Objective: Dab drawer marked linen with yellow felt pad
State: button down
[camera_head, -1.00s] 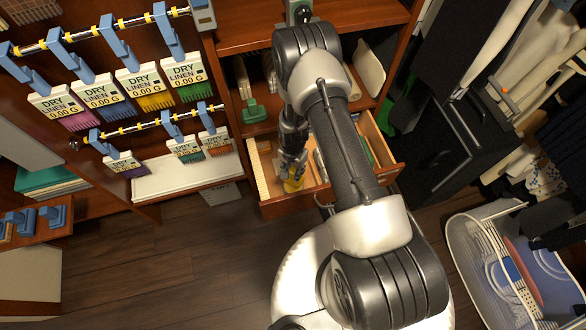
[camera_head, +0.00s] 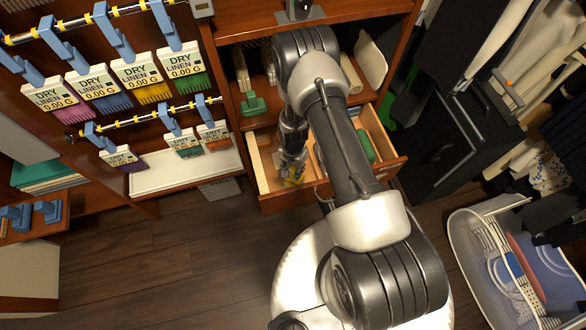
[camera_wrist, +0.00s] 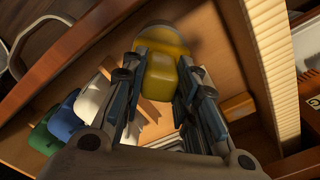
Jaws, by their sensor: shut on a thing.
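A yellow block-like piece (camera_wrist: 161,80), which looks like the yellow felt pad, sits between the fingers of my gripper (camera_wrist: 163,98) in the wrist view. A wider rounded yellow part lies just beyond it. My gripper is shut on it. In the head view my gripper (camera_head: 293,172) reaches down into an open wooden drawer (camera_head: 290,202), close inside its front panel, with a little yellow showing at its tip. I cannot tell whether the pad touches the drawer. No linen marking is legible on this drawer, and my arm hides part of it.
Green, blue and white items (camera_wrist: 70,122) lie in the drawer beside my gripper. A ribbed cream strip (camera_wrist: 262,70) runs along one side. Tags reading "DRY LINEN" (camera_head: 137,71) hang on rails at the left. A basket (camera_head: 500,262) stands at the right; floor (camera_head: 150,255) is clear at front left.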

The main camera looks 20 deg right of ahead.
jog(key=shift+s+f+b, duration=0.1)
jog(key=shift+f+b, duration=0.55)
jog(key=shift+b, duration=0.05)
dwell(1.8)
jog(key=shift+r, duration=0.15)
jog(key=shift+r+p, duration=2.2)
jog(key=shift+r, duration=1.25)
